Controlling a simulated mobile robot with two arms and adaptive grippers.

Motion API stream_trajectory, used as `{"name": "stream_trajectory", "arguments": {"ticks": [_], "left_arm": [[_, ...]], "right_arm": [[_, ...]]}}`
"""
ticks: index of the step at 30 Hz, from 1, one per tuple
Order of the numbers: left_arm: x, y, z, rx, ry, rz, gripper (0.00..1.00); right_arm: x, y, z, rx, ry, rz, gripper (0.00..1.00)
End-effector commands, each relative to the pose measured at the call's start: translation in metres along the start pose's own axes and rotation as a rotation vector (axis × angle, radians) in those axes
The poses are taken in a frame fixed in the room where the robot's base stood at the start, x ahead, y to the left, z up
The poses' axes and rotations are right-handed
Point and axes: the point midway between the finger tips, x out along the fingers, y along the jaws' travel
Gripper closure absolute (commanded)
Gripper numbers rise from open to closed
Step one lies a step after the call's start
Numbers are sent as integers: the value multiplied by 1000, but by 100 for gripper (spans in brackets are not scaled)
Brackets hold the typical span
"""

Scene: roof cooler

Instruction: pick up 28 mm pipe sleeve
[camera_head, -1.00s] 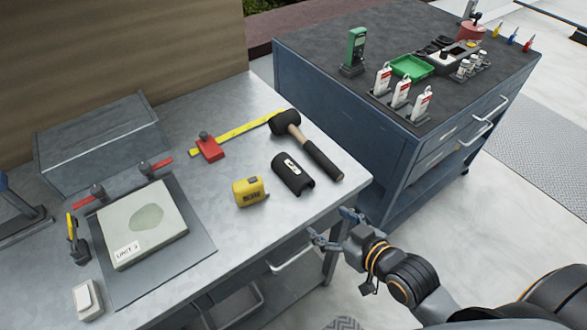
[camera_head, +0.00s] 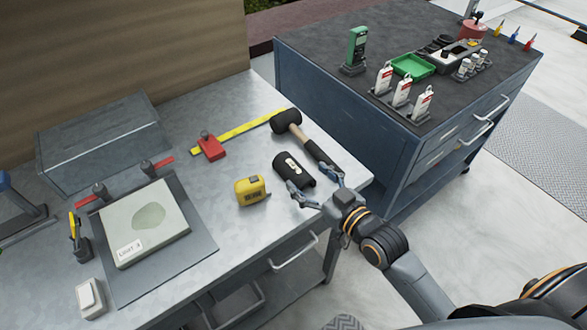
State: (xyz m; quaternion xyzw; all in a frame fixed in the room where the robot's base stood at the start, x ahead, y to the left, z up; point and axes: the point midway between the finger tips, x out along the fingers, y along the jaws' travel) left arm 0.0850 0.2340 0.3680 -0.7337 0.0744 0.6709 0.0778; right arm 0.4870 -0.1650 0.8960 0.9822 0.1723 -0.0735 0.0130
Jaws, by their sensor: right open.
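The black pipe sleeve (camera_head: 293,169) with a white label lies on the metal workbench, between the yellow tape measure and the mallet. My right gripper (camera_head: 316,186) is open over the bench's front right edge. Its fingers spread at the sleeve's near end, one beside the sleeve's lower left and one by the mallet handle. I cannot tell whether the fingers touch the sleeve. My left gripper is not in view.
The mallet (camera_head: 287,121) lies close to the sleeve's right, its handle near my right finger. The yellow tape measure (camera_head: 251,190) sits to the left. A yellow ruler (camera_head: 240,130) and red tool (camera_head: 210,147) lie behind. A blue cabinet (camera_head: 385,150) stands right of the bench.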

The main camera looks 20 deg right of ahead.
Motion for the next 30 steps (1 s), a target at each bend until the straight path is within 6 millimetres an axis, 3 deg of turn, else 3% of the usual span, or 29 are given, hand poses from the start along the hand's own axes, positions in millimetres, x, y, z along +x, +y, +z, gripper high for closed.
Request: {"name": "stream_trajectory", "arguments": {"ticks": [7,15,24,30], "left_arm": [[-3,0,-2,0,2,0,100],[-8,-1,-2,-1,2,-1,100],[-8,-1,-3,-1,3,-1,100],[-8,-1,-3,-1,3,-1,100]], "right_arm": [[18,-2,1,2,0,-1,25],[55,-3,7,0,0,0,25],[60,-4,8,0,-1,-1,25],[60,-4,8,0,-1,-1,64]]}}
